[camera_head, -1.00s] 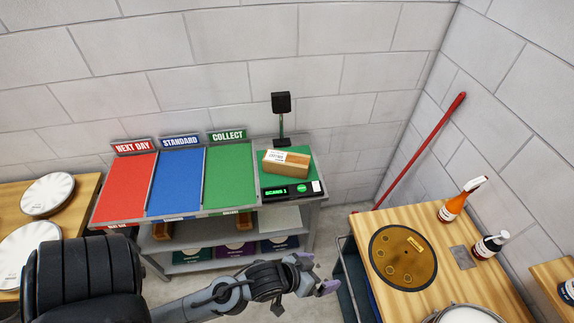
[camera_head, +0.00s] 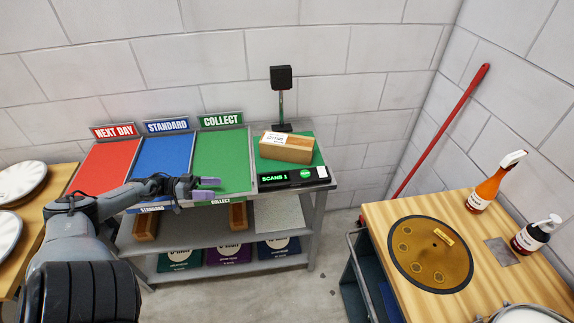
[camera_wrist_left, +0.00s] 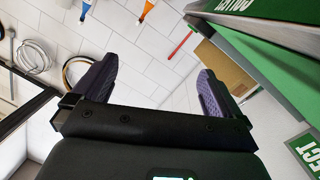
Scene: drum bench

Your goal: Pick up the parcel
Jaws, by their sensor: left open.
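The parcel (camera_head: 290,148), a brown box with a white label, lies on the green pad of the scan station at the right end of the sorting bench. My left gripper (camera_head: 207,187) is open and empty at the front edge of the green COLLECT lane, left of the parcel and apart from it. In the left wrist view, the left gripper (camera_wrist_left: 153,82) shows its two purple-grey fingers spread with nothing between them. A brown box face shows there beyond the right finger; I cannot tell whether it is the parcel. My right gripper is out of view.
The scan display (camera_head: 292,178) is in front of the parcel, and a scanner post (camera_head: 281,102) stands behind it. Red (camera_head: 103,165), blue (camera_head: 164,158) and green (camera_head: 222,160) lanes lie to the left. A wooden table (camera_head: 385,222) stands at the right.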

